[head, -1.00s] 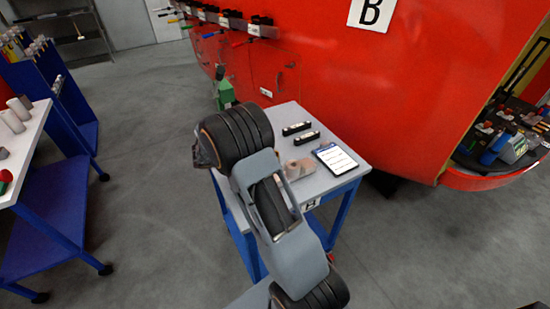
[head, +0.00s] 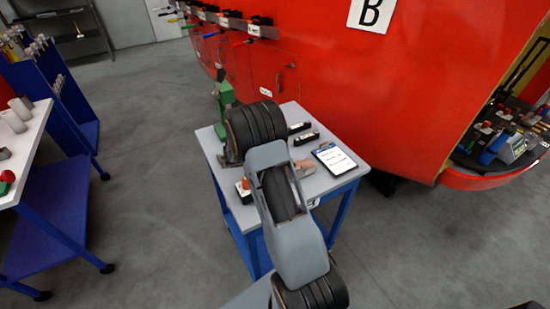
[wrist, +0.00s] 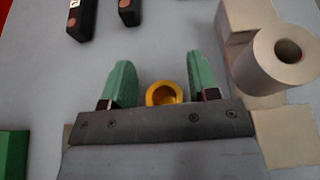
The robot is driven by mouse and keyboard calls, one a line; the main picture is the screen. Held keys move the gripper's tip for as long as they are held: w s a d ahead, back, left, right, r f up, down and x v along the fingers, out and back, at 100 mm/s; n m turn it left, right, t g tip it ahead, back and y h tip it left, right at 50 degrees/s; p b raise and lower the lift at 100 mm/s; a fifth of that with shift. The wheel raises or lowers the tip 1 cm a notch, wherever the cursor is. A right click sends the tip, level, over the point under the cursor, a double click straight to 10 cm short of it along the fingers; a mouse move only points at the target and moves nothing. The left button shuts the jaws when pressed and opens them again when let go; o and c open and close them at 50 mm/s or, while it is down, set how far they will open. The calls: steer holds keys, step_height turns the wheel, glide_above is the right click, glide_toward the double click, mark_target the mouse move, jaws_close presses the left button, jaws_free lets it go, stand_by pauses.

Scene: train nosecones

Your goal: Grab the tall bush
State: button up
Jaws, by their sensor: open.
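In the wrist view my gripper (wrist: 160,92) is open, with one green finger on each side of a short-looking yellow ring-shaped bush (wrist: 165,94). Its round hole faces the camera; its height cannot be judged from here, and its near side is hidden by the gripper body. I cannot tell whether the fingers touch it. A beige hollow cylinder (wrist: 268,62), like a tall bush, is right of the right finger, with its hole visible. In the head view my arm hides the gripper and the yellow bush.
The white-topped table (head: 327,185) also bears a clipboard (head: 334,158), black blocks (head: 306,138), a green vice-like tool (head: 225,93) and an orange-red object (head: 243,186). A beige box (wrist: 240,20) is beside the cylinder. The red train nose (head: 400,80) is close behind the table.

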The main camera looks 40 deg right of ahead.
steer(key=c, duration=0.9)
steer(key=shift+o, duration=0.2)
